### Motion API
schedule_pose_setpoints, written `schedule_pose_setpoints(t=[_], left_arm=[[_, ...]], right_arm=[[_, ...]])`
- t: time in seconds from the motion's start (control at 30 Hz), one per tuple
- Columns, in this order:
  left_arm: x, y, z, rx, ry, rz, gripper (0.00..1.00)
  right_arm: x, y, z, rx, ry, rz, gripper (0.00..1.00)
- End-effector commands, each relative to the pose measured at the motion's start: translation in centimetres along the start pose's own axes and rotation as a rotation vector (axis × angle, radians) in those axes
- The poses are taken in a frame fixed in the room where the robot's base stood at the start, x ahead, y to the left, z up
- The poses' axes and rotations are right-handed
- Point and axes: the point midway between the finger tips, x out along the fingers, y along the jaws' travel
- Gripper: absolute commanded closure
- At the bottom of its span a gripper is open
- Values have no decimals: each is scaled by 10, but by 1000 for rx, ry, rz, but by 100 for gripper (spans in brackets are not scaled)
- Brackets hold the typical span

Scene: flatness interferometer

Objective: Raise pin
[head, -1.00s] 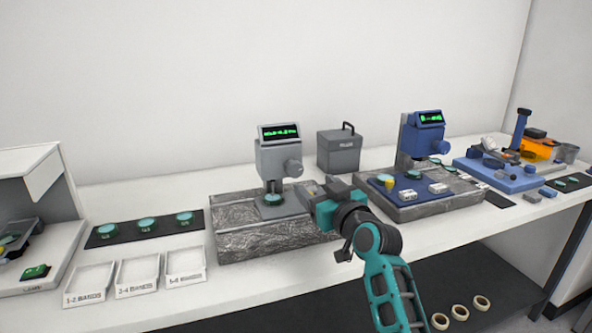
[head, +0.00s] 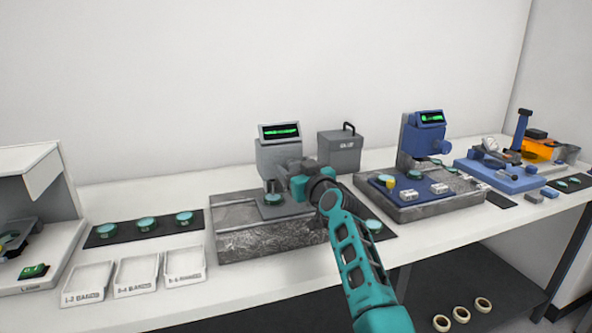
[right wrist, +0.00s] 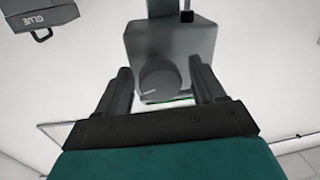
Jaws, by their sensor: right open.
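The near grey gauge head (head: 278,155) stands on a grey stone base (head: 262,242). Its pin (head: 271,186) comes down over a teal disc (head: 273,199); I cannot tell whether they touch. The round side knob (right wrist: 158,80) with a pale index line shows in the right wrist view. My right gripper (head: 298,184) is at the gauge's right side in the head view and partly hides the knob area. In the right wrist view its open fingers (right wrist: 162,84) stand either side of the knob, with gaps. My left gripper is not in view.
A grey box (head: 340,152) stands behind. A blue gauge (head: 424,140) on a second stone base (head: 430,205) is to the right. A dark mat (head: 104,236) with teal discs and labelled white trays (head: 137,275) lie left. Another disc (head: 374,226) lies right of the arm.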

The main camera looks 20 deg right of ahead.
Motion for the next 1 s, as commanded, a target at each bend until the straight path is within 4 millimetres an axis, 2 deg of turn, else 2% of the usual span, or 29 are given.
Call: schedule_pose_setpoints(t=[0.2,0.77,1.0], left_arm=[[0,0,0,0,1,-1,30],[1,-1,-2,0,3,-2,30],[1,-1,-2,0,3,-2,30]], right_arm=[[0,0,0,0,1,1,31],[0,0,0,-1,0,1,85],[0,0,0,16,2,1,86]])
